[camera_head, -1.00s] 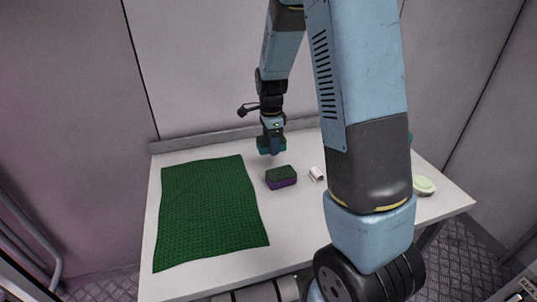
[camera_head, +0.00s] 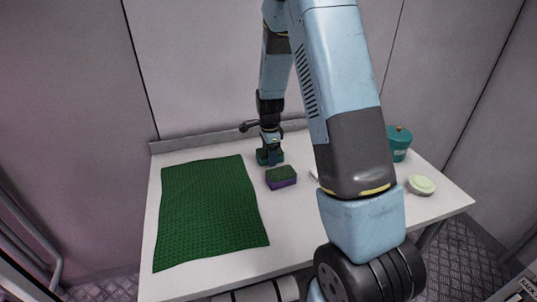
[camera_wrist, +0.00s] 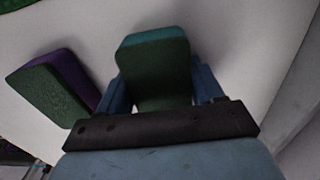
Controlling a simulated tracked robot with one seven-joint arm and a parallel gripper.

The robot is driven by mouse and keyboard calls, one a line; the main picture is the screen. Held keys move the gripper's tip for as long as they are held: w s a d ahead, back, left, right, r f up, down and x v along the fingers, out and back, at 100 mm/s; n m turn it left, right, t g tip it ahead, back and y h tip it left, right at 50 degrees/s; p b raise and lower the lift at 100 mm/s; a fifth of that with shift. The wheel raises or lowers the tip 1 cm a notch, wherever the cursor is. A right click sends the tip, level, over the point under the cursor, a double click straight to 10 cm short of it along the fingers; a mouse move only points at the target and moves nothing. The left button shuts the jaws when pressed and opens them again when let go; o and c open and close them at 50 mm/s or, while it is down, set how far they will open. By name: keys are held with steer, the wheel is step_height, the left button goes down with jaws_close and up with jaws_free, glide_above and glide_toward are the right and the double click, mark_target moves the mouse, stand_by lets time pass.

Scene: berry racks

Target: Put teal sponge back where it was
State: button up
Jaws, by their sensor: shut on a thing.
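The teal sponge (camera_wrist: 156,62), with a dark green face, is between the fingers of my gripper (camera_wrist: 160,95) in the wrist view. My gripper is shut on it. In the head view the teal sponge (camera_head: 263,158) is low at the table's back, just behind a purple sponge; I cannot tell whether it touches the table. My gripper (camera_head: 270,154) is above it there and partly covers it.
The purple sponge (camera_head: 282,182) with a green top lies close in front; it also shows in the wrist view (camera_wrist: 75,70). A green mat (camera_head: 210,212) covers the left of the white table (camera_head: 285,235). A teal pot (camera_head: 400,150) and pale round item (camera_head: 421,185) stand right.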

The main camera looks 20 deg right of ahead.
steer(key=shift+s+f, duration=0.15)
steer(key=shift+f, duration=0.15)
